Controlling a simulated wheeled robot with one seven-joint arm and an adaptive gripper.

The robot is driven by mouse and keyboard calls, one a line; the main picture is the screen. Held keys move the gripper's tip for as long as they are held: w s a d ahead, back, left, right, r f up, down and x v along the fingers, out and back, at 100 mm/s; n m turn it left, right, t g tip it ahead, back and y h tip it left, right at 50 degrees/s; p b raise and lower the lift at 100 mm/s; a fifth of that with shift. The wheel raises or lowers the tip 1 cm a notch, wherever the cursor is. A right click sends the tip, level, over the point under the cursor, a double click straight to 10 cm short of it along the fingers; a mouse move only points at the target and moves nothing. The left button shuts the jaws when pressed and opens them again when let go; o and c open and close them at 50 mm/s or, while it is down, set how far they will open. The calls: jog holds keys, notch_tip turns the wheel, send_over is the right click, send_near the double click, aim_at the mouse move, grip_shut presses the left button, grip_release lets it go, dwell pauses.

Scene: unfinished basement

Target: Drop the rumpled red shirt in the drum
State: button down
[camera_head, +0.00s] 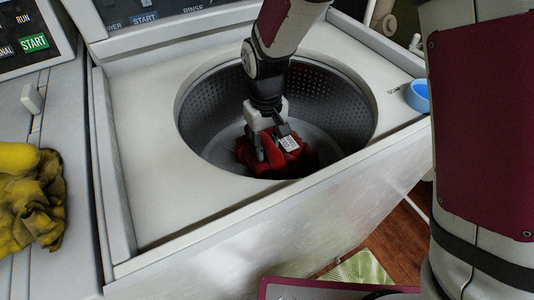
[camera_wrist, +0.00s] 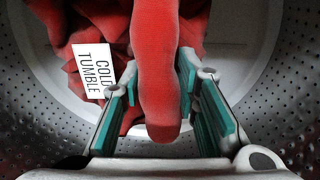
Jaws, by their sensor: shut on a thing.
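The rumpled red shirt (camera_head: 283,152) is inside the open washer drum (camera_head: 345,100), low in the opening. My gripper (camera_head: 268,150) reaches down into the drum and is shut on the shirt. In the wrist view a fold of the red shirt (camera_wrist: 158,70) runs between the teal-padded fingers of my gripper (camera_wrist: 165,100). A white care label (camera_wrist: 93,70) reading "COLD TUMBLE" hangs on the shirt's left side. The perforated drum wall (camera_wrist: 285,90) surrounds it. I cannot tell whether the shirt touches the drum floor.
A yellow garment (camera_head: 32,195) lies on the neighbouring machine at the left. A blue cup-like item (camera_head: 417,95) sits at the washer's right edge. The white washer top (camera_head: 140,150) around the opening is clear. A green patterned item (camera_head: 358,270) lies on the wooden floor.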

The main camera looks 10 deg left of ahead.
jog(key=shift+f+b, duration=0.35)
jog(key=shift+f, duration=1.3)
jog(key=shift+f, duration=0.1)
jog(key=shift+f, duration=0.35)
jog(key=shift+f+b, duration=0.15)
jog(key=shift+b, duration=0.2)
jog(key=c, duration=1.2)
grip_release()
notch_tip(320, 180, up, 13)
jog(key=p, duration=0.3)
jog(key=shift+r, duration=0.2)
